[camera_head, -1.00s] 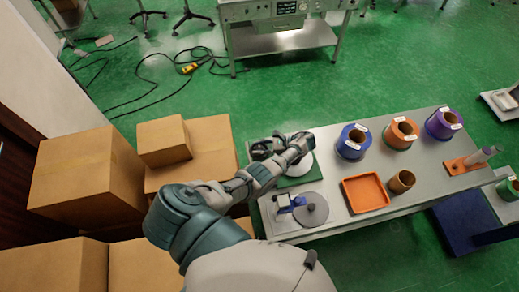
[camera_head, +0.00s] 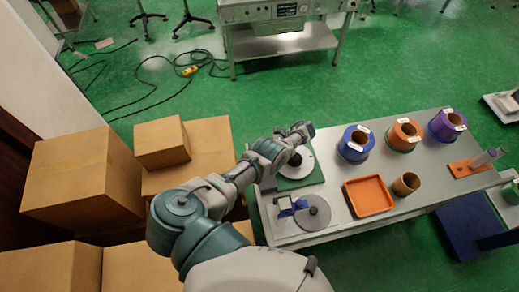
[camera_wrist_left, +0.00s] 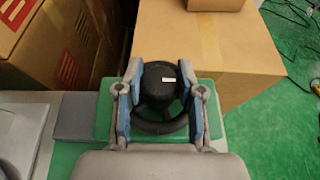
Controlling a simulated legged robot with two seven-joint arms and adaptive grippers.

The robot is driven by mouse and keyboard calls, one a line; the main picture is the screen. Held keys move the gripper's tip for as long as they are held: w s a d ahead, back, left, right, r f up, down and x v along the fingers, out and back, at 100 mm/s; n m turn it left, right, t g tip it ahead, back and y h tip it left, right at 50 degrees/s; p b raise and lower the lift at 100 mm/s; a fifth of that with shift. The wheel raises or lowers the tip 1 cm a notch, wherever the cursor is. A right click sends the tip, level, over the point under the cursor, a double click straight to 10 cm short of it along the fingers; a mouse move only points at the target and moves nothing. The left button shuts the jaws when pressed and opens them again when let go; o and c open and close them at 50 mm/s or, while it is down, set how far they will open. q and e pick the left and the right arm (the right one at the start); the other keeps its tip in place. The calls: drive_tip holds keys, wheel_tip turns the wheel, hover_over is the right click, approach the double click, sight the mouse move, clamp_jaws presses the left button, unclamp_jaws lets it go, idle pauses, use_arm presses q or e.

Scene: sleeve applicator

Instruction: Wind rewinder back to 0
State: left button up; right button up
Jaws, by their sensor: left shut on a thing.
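The rewinder shows in the head view as a pale round disc (camera_head: 304,165) with a dark centre on a green base (camera_head: 310,181), at the table's left end. My left arm passes over it and hides part of it. In the left wrist view, a black handwheel with a thick knob (camera_wrist_left: 158,82) bearing a small white label stands over the green base (camera_wrist_left: 104,115). My left gripper (camera_wrist_left: 161,103) has its blue-padded fingers on both sides of the knob and is shut on it. My right gripper is out of view. No counter reading shows.
Cardboard boxes (camera_head: 84,176) stand close left of the table. A blue device beside a grey disc (camera_head: 315,213), an orange tray (camera_head: 367,195), a brown roll (camera_head: 405,183) and coloured spools (camera_head: 355,143) stand on the table (camera_head: 341,226).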

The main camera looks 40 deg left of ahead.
use_arm(q)
drive_tip(key=o, duration=1.1)
drive_tip(key=shift+w, duration=0.1)
drive_tip(key=shift+o, duration=0.3)
drive_tip(key=shift+f, duration=0.1)
